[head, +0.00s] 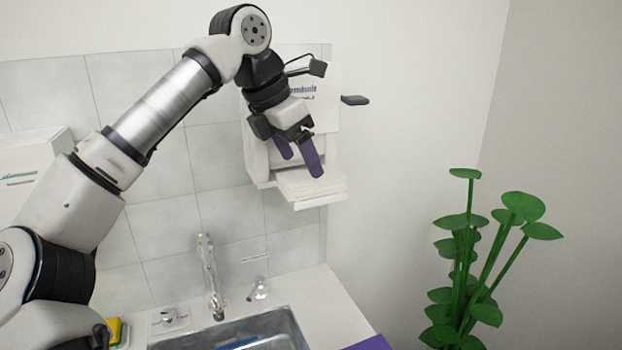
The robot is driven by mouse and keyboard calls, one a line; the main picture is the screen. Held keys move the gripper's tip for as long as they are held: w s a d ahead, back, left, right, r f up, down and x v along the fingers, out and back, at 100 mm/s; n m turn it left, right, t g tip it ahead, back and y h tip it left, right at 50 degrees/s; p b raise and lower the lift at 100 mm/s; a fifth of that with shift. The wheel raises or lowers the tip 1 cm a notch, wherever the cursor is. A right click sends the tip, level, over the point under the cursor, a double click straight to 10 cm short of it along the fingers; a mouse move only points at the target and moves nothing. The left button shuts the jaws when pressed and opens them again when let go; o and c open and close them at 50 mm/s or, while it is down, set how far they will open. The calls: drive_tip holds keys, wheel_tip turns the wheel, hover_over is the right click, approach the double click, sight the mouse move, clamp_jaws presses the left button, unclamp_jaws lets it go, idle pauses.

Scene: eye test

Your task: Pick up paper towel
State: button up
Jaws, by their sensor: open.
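A stack of white paper towels (312,184) lies in the open bottom tray of a white wall dispenser (257,155). My gripper (300,165) has purple fingers and is open, with nothing seen between them. It is in front of the dispenser, with its fingertips pointing down just above the towels in the picture. I cannot tell whether a fingertip touches the towels. My arm and gripper hide part of the dispenser's front.
Below are a metal sink (240,331), a faucet (210,275) and a white counter (335,300). A yellow and green sponge (114,331) is at the lower left. Another white dispenser (30,170) hangs at the left. A green plant (470,260) stands at the right.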

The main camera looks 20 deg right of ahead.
sight(308, 176)
drive_tip(key=x, duration=0.2)
drive_tip(key=p+x, duration=0.1)
drive_tip(key=shift+w+d+f, duration=0.1)
drive_tip(key=shift+d+f, duration=0.1)
drive_tip(key=shift+d, duration=0.2)
drive_tip(key=shift+f, duration=0.3)
drive_tip(key=c, duration=0.7)
